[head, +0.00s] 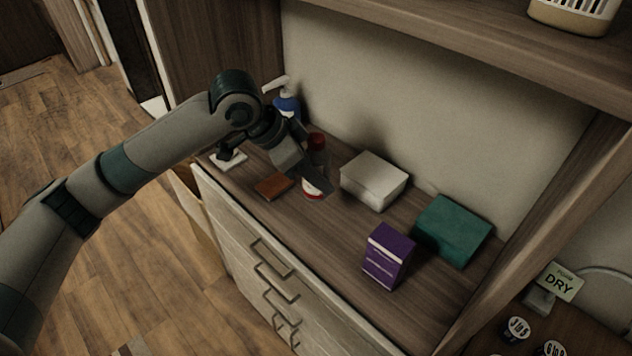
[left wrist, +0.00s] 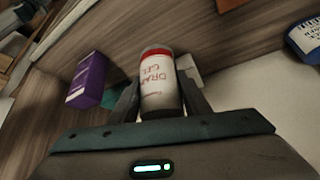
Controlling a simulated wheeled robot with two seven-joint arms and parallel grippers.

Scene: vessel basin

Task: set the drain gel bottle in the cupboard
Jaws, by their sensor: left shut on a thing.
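The drain gel bottle (left wrist: 160,82) is white with red lettering and a red band at one end. In the left wrist view it lies between the two fingers of my left gripper (left wrist: 162,98), which is shut on it. In the head view my left gripper (head: 314,178) is over the wooden counter, and the bottle (head: 315,187) shows partly behind the fingers, with red at its top and bottom. I cannot tell whether its base touches the counter. My right gripper is in neither view. No cupboard is clearly identifiable; a drawer unit (head: 240,240) is under the counter.
On the counter are a blue-and-white spray bottle (head: 287,103), a brown block (head: 273,186), a white box (head: 374,181), a purple box (head: 388,256) and a green box (head: 452,230). A shelf (head: 450,50) overhangs the back. Bare counter (head: 335,235) lies at the front middle.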

